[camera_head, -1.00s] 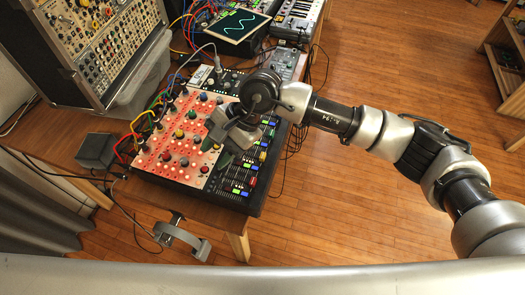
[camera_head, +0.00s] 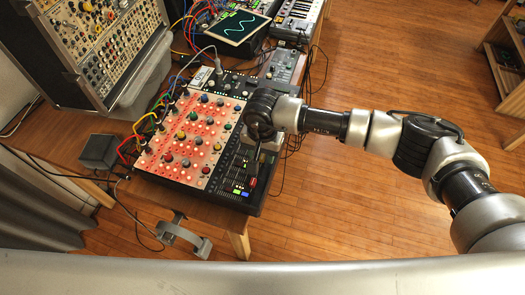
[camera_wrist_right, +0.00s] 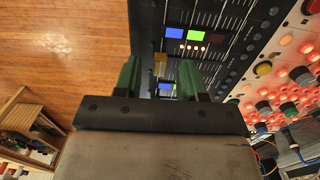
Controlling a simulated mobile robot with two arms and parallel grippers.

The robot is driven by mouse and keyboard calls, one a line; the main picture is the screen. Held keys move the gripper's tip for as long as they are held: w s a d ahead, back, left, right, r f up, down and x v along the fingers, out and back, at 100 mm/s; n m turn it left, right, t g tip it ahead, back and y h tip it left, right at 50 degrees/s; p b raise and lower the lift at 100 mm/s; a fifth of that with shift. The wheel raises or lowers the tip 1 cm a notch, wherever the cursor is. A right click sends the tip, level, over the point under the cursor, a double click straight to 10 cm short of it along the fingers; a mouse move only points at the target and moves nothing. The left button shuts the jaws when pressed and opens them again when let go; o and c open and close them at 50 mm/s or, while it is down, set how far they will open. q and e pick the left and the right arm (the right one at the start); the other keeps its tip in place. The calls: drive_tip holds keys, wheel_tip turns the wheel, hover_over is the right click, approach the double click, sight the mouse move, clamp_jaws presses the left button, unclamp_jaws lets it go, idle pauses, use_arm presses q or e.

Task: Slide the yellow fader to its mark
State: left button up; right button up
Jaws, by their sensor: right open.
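The mixer (camera_head: 228,172) lies on the table, with a red knob panel and a dark fader strip on its right. The yellow fader (camera_wrist_right: 160,64) shows in the right wrist view as a small yellow cap, just beyond and between my fingertips. In the head view my right gripper and wrist cover its place. My right gripper (camera_wrist_right: 159,74) is open, its green fingers pointing at the fader strip, with a gap on both sides of the cap. It also shows in the head view (camera_head: 259,158), over the fader strip's right part. I cannot make out the mark. My left gripper is not in view.
A red fader (camera_head: 252,182) stands close to my right gripper. Coloured cables (camera_head: 147,122) run along the mixer's left side. A screen (camera_head: 235,26) and a keyboard (camera_head: 296,19) sit at the back. The floor right of the table is open.

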drive_tip(key=shift+f, duration=0.5)
clamp_jaws()
